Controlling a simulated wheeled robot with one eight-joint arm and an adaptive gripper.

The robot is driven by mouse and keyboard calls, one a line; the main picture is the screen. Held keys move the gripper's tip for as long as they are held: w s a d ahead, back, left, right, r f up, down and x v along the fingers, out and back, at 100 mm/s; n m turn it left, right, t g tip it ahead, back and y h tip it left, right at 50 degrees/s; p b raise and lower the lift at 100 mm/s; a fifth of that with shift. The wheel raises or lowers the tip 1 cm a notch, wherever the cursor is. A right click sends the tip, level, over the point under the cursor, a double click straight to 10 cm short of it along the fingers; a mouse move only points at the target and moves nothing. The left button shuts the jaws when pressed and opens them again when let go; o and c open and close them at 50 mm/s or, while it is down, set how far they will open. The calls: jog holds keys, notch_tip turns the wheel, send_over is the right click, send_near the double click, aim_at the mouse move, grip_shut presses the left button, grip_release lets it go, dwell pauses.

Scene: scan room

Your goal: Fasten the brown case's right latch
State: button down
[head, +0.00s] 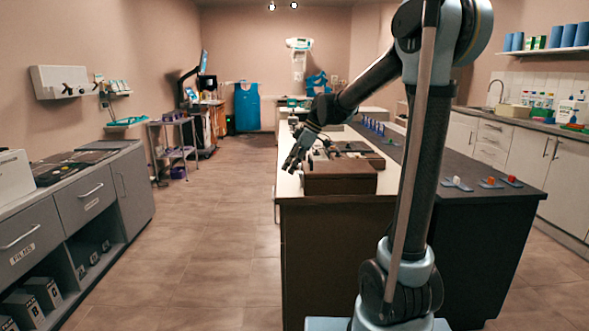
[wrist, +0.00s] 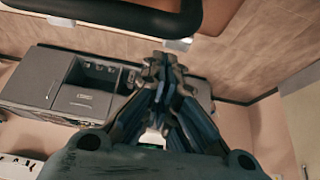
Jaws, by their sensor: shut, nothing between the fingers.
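The brown case (head: 340,178) stands on the near end of the central island in the head view. Its latches are too small to make out there. My gripper (head: 291,164) is at the left of the case, above the island's left edge, pointing down and left. In the wrist view my gripper (wrist: 164,68) has its fingers together, with nothing between them. A dark curved bar (wrist: 130,14) crosses the top of the wrist view, with a small pale piece (wrist: 178,44) just below it, near the fingertips. I cannot tell whether these belong to the case.
The island (head: 460,165) carries small coloured items along its right side. A grey cabinet row (head: 75,190) stands at the left, and it also shows in the wrist view (wrist: 80,90). The floor aisle (head: 215,220) between is clear.

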jog(key=shift+r, duration=0.15)
jog(key=shift+r, duration=0.65)
jog(key=shift+d+r, duration=0.1)
jog(key=d+v, duration=0.1)
jog(key=v, duration=0.8)
jog(key=shift+d, duration=0.3)
jog(key=shift+w, duration=0.15)
